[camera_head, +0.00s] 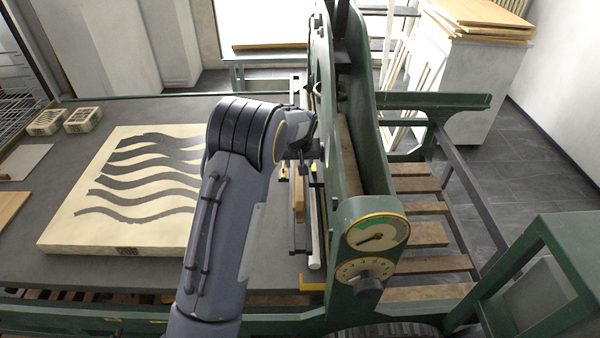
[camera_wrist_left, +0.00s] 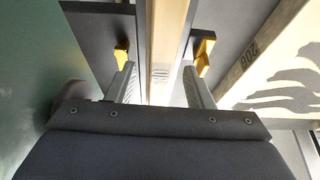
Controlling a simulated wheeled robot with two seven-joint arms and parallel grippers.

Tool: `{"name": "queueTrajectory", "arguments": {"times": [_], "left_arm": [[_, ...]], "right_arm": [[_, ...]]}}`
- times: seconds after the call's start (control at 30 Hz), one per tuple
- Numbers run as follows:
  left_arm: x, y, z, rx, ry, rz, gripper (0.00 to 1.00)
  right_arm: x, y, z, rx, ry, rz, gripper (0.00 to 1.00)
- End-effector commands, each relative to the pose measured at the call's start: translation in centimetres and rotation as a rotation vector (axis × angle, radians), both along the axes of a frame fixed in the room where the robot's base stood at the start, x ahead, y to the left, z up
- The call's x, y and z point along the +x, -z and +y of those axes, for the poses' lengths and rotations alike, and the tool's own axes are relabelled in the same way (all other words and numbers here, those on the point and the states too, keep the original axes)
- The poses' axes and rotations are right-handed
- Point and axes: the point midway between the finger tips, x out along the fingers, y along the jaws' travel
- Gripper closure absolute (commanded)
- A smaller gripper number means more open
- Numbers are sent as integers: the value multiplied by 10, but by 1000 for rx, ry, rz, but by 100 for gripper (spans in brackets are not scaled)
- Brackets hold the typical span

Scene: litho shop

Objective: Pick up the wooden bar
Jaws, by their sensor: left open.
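The wooden bar (camera_wrist_left: 168,35) is a long pale-wood strip with a small dark marking. It runs up the middle of the left wrist view, between the two fingers of my left gripper (camera_wrist_left: 162,54). The gripper is open and holds nothing. In the head view the bar (camera_head: 298,198) shows only as a short piece below my left gripper (camera_head: 298,170), beside the green press frame. The rest of it is hidden. My right gripper is not in view.
A green press (camera_head: 360,205) with a dial gauge stands close right of the bar. A pale litho stone (camera_head: 75,222) with dark wavy stripes lies on the grey bed (camera_head: 100,277) to the left.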

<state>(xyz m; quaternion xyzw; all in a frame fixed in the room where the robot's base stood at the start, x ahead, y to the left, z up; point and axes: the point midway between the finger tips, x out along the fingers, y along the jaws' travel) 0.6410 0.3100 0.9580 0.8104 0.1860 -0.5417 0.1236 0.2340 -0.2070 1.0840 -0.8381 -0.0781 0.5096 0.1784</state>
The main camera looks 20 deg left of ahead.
Motion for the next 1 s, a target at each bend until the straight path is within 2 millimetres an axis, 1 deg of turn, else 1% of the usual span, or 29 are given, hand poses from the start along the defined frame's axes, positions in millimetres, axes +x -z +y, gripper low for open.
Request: {"name": "queueTrajectory", "arguments": {"times": [0.03, 0.17, 0.4, 0.47, 0.67, 1.0], "left_arm": [[2, 6, 2, 1, -1, 3, 53], [7, 17, 4, 0, 0, 1, 53], [8, 19, 4, 0, 0, -1, 53], [8, 19, 4, 0, 0, -1, 59], [8, 19, 3, 0, 0, -1, 85], [9, 14, 4, 0, 1, -4, 86]], "right_arm": [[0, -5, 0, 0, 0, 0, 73], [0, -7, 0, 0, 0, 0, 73], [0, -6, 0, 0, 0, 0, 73], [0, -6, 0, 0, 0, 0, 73], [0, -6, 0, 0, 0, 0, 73], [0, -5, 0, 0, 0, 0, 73]]}}
